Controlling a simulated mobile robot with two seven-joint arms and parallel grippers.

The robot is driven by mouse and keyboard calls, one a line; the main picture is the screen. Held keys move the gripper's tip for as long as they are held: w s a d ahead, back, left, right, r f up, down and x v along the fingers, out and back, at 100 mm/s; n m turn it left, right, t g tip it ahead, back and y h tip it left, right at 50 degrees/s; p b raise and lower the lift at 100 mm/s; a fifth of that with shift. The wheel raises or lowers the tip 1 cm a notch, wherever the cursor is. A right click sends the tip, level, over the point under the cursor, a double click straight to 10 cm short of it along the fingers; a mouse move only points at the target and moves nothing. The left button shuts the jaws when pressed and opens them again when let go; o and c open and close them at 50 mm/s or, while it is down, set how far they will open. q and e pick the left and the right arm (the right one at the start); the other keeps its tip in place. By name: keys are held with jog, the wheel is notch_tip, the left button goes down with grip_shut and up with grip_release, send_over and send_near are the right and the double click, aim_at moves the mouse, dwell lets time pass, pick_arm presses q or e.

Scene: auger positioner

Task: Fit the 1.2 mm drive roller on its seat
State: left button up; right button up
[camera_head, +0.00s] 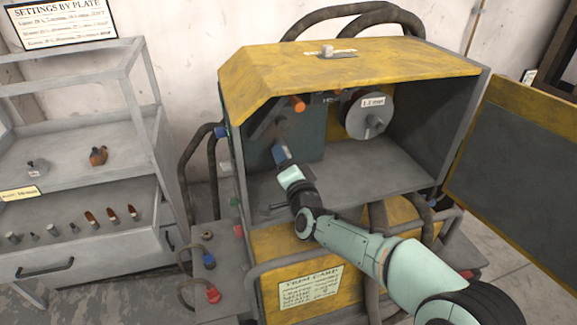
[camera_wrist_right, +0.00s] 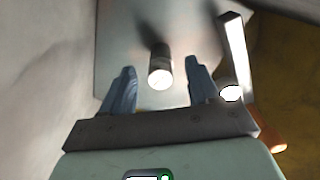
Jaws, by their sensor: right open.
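My right gripper (camera_head: 280,153) reaches into the open yellow machine, near the plate on its left inner wall. In the right wrist view the gripper (camera_wrist_right: 161,68) is open, with its two blue fingers apart. A short metal cylinder with a bright end (camera_wrist_right: 160,70) stands out from the grey plate (camera_wrist_right: 118,45) and shows between the fingers. I cannot tell whether this is the bare seat or a roller on it, or whether the fingers touch it. No roller marked 1.2 mm can be made out. My left gripper is not in view.
A metal bar (camera_wrist_right: 234,50) and an orange knob (camera_wrist_right: 270,138) are close to the right finger. A spool labelled 1.2 mm (camera_head: 372,113) hangs in the cabinet. Several small parts lie in the drawer (camera_head: 90,245) at left. The yellow door (camera_head: 515,150) stands open.

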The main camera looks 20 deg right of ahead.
jog(key=s, duration=1.3)
jog(key=shift+s+d, duration=0.2)
jog(key=shift+d, duration=0.05)
